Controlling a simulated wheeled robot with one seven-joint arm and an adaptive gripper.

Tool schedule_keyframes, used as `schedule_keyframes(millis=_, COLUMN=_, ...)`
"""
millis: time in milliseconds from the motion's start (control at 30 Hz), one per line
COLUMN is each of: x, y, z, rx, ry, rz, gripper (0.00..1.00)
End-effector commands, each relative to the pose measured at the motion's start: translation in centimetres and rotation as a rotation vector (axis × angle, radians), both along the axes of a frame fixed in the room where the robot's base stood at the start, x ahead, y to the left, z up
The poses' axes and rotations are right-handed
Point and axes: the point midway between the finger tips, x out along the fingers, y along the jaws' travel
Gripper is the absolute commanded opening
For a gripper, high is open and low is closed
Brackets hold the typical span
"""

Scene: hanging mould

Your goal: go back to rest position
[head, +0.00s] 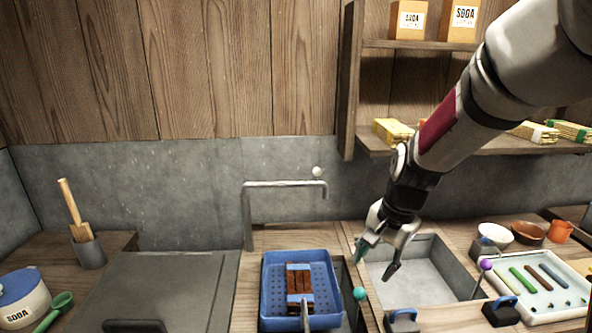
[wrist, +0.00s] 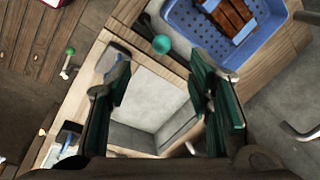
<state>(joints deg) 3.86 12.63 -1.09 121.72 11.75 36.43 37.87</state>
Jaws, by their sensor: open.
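My gripper (head: 382,254) hangs over the square grey basin, just right of the blue perforated tray. In the wrist view my gripper (wrist: 160,100) shows its two dark green fingers wide apart, with only the basin floor behind the gap. It is open and empty. The blue tray (head: 268,318) holds a brown slatted block (head: 299,280), and it also shows at the top of the wrist view. The grey basin (head: 415,292) is empty where I can see into it.
A teal ball (head: 360,294) and a purple ball (head: 486,264) stand on thin stems near the basin. A metal pipe frame (head: 285,184) rises behind the blue tray. A white tray (head: 575,312) with coloured sticks lies at right. A shelf (head: 470,150) with packets is behind my arm.

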Motion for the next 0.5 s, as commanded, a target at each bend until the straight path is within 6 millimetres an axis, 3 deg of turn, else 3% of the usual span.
schedule_keyframes(millis=33, x=-1.0, y=0.2, z=1.8, rx=-0.012, ry=-0.024, rz=0.044, gripper=0.47)
schedule_keyframes(millis=200, x=-5.3, y=0.8, z=6.7, rx=-0.070, ry=-0.093, rz=0.227, gripper=0.47)
schedule_keyframes(millis=500, x=-13.9, y=1.2, z=12.3, rx=-0.201, ry=-0.201, rz=0.537, gripper=0.47)
